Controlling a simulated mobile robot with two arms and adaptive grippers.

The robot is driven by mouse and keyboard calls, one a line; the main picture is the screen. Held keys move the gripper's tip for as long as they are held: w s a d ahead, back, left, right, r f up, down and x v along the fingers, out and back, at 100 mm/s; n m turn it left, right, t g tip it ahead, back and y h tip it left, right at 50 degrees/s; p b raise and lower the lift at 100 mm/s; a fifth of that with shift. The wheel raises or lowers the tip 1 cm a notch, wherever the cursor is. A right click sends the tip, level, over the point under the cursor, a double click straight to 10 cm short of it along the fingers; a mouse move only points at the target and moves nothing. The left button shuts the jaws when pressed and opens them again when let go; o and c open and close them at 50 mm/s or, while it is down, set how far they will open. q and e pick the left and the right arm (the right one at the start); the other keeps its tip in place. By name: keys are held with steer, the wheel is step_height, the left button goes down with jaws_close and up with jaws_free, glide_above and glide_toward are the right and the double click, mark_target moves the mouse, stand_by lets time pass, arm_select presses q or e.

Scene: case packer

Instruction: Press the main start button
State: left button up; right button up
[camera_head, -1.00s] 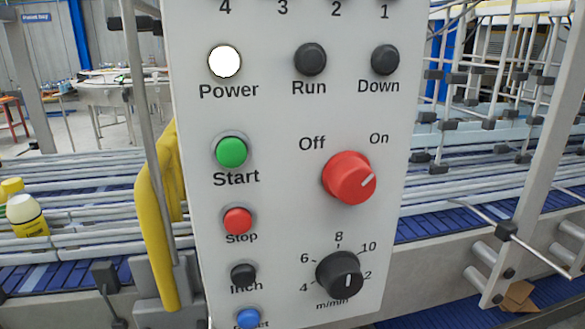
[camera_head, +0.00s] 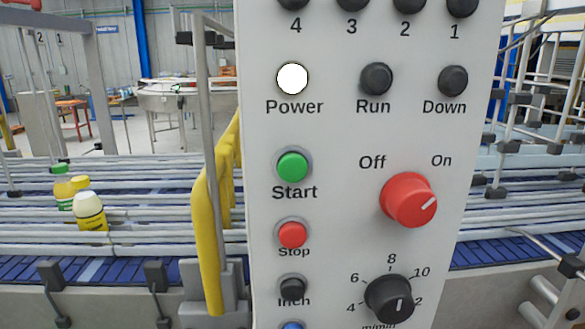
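The green Start button (camera_head: 293,166) is on the light grey control panel (camera_head: 335,200), left of the middle. It stands above the red Stop button (camera_head: 292,234) and below the white, lit Power lamp (camera_head: 292,78). The red Off/On knob (camera_head: 408,200) is to its right, with its white mark pointing to the upper right, toward On. Neither of my grippers shows in the head view.
A black speed dial (camera_head: 389,299) and a black Inch button (camera_head: 293,288) sit low on the panel. A yellow bar (camera_head: 207,245) stands along its left side. Yellow bottles (camera_head: 89,211) stand on the blue conveyor (camera_head: 30,268) behind, at left.

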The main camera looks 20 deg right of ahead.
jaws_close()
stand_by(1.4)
